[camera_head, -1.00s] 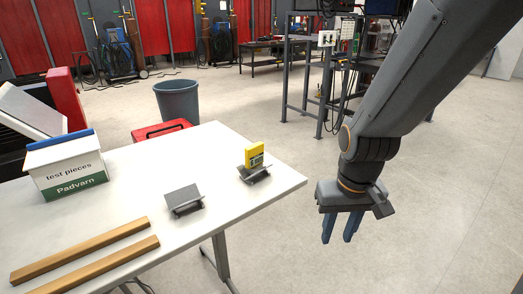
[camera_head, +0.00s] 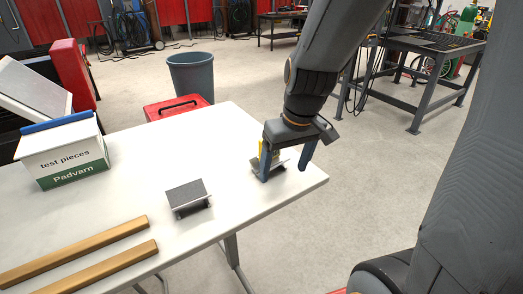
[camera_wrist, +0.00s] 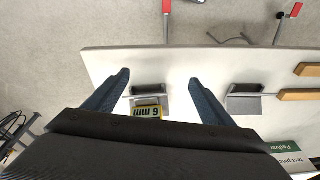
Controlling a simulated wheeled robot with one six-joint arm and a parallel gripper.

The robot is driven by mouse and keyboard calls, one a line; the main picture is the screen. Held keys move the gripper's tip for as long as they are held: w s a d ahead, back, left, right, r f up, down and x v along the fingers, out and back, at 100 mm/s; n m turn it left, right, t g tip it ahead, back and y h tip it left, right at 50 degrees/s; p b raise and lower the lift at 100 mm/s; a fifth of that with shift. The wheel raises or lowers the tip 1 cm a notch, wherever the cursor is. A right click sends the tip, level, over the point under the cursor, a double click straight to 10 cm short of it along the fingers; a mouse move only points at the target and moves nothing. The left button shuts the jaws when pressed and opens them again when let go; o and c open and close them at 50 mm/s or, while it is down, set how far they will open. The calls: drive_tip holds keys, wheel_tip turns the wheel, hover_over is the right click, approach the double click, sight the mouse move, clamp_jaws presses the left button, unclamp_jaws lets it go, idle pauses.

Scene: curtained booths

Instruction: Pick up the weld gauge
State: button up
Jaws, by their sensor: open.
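The weld gauge is a yellow block (camera_head: 260,146) marked "6 mm". It stands in a small grey metal holder (camera_head: 256,165) near the right end of the white table (camera_head: 225,125). In the head view my gripper (camera_head: 284,172) hangs over that end, and its fingers hide part of the gauge and holder. In the wrist view the gauge (camera_wrist: 147,112) and holder (camera_wrist: 152,89) lie between the two spread fingers of my gripper (camera_wrist: 159,77), with the gauge's lower edge close to the palm's outline. The gripper is open and I see no grip on the gauge.
A similar grey metal piece (camera_head: 187,195) sits left of the gauge. Two wooden bars (camera_head: 75,250) lie at the front left. A white "test pieces" box (camera_head: 62,158) stands at the left. A red case (camera_head: 177,107) and grey bin (camera_head: 191,76) are behind the table.

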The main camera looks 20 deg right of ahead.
drive_tip(key=w+d+r+n+t+y, duration=0.1)
drive_tip(key=w+r+n+t, duration=0.15)
drive_tip(key=w+r, duration=0.45)
drive_tip(key=p, duration=0.1)
hover_over(276, 160)
drive_tip(key=w+a, duration=0.1)
drive_tip(key=a, duration=0.1)
drive_tip(key=shift+n+g, duration=0.25)
drive_tip(key=shift+g, duration=0.1)
drive_tip(key=shift+w+d+f, duration=0.1)
drive_tip(key=shift+f, duration=1.85)
drive_tip(key=shift+d+f, duration=0.1)
drive_tip(key=shift+f, duration=1.8)
drive_tip(key=shift+c, duration=0.6)
drive_tip(key=c, duration=1.2)
drive_tip(key=shift+c, duration=0.2)
drive_tip(key=shift+r, duration=0.15)
